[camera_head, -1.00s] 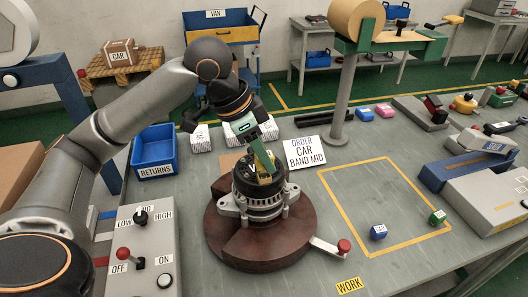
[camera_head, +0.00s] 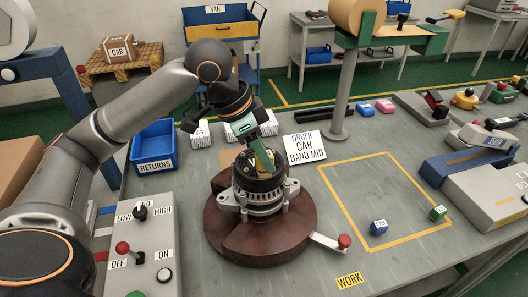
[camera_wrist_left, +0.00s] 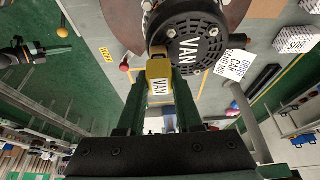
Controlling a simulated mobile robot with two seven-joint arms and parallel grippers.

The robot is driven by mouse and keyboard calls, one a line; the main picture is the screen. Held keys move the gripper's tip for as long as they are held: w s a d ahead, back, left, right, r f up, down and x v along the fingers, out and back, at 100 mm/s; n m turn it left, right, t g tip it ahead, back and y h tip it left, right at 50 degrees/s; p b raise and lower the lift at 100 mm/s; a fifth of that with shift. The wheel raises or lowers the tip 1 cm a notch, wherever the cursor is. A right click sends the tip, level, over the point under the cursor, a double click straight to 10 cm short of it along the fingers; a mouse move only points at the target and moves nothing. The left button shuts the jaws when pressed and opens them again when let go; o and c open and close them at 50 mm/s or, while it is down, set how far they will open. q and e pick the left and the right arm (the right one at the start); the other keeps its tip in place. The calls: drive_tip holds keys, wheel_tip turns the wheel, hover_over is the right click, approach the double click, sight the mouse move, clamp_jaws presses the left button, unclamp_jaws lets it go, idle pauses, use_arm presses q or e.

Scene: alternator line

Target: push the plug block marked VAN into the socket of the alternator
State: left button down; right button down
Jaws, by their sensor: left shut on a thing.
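The alternator (camera_head: 262,203) stands upright on a round dark-red base (camera_head: 225,237). Its black top reads VAN in the left wrist view (camera_wrist_left: 212,38). My left gripper (camera_head: 264,163) reaches down over its top and is shut on the yellow plug block marked VAN (camera_wrist_left: 158,72). The fingers (camera_wrist_left: 161,92) flank the block in the left wrist view, and its far end is right at the alternator's rim. The socket is hidden behind the block; I cannot tell whether the block has entered it.
A red-knobbed lever (camera_head: 343,241) sticks out right of the base. A control box (camera_head: 150,280) stands front left, a RETURNS bin (camera_head: 154,166) at left. Behind are an order card (camera_head: 304,147) and a post (camera_head: 341,100). A blue block (camera_head: 378,228) and green block (camera_head: 437,212) lie right.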

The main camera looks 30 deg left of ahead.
use_arm(q)
drive_tip(key=shift+f, duration=0.6)
drive_tip(key=c, duration=0.5)
unclamp_jaws()
drive_tip(key=v, duration=1.2)
drive_tip(key=shift+r+p, duration=0.3)
drive_tip(key=shift+s+f, duration=0.1)
drive_tip(key=shift+s, duration=0.05)
